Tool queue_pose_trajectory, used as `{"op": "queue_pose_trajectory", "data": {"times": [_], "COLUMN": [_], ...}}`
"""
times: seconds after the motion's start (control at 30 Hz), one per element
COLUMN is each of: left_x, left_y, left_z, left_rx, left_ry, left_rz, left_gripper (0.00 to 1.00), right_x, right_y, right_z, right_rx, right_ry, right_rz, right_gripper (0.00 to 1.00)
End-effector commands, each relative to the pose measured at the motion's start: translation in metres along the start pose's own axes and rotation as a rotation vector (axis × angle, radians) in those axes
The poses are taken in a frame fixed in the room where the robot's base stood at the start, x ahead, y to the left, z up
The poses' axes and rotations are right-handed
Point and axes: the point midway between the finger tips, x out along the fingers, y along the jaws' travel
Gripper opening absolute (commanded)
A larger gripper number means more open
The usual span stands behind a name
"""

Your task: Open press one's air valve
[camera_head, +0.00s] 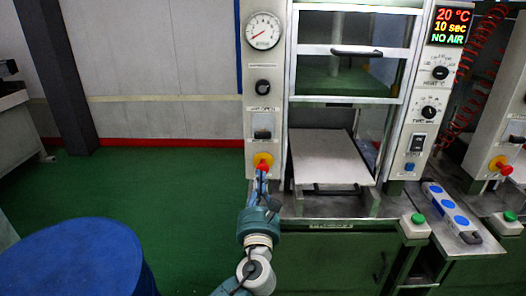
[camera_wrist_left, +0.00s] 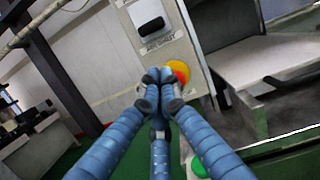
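The press's control panel (camera_head: 262,60) stands upright left of the press opening. It carries a round gauge, a black knob (camera_head: 263,87) over a small label, a switch (camera_head: 263,127), and a red knob (camera_head: 263,163) on a yellow round base. In the left wrist view the yellow base (camera_wrist_left: 181,66) and red knob (camera_wrist_left: 181,75) show just behind and right of my fingertips. My left gripper (camera_head: 262,177) is at the red knob's front, just below it. Its blue fingers meet at the tips (camera_wrist_left: 163,86), with nothing seen between them. Contact with the knob is unclear. My right gripper is not in view.
The display (camera_head: 451,25) reads 20 °C, 10 sec, NO AIR. A plate (camera_head: 332,160) sits in the press opening. A blue drum (camera_head: 75,258) stands at lower left. Another press panel (camera_head: 503,150) is at the right.

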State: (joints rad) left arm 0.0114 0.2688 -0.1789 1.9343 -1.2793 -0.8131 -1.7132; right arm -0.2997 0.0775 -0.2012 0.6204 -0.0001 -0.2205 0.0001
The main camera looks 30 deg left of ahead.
Motion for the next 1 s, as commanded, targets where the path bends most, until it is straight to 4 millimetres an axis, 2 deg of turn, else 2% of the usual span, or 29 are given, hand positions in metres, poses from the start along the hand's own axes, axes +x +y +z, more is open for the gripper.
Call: {"op": "queue_pose_trajectory", "data": {"times": [0.1,0.4,0.53,1.0], "left_x": [0.006,0.006,0.014,0.092], "left_y": [-0.007,-0.007,-0.007,-0.008], "left_z": [0.009,0.009,0.011,0.014], "left_rx": [0.093,0.097,0.097,0.094], "left_ry": [-0.038,-0.040,-0.041,-0.039], "left_rz": [-0.017,-0.017,-0.017,-0.016], "left_gripper": [0.00,0.00,0.00,0.00], "right_x": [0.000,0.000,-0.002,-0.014], "right_y": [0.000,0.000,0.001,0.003], "right_z": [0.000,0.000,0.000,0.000], "right_rx": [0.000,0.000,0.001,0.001], "right_ry": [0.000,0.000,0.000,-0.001], "right_rz": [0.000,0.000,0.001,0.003], "right_gripper": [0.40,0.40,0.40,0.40]}}
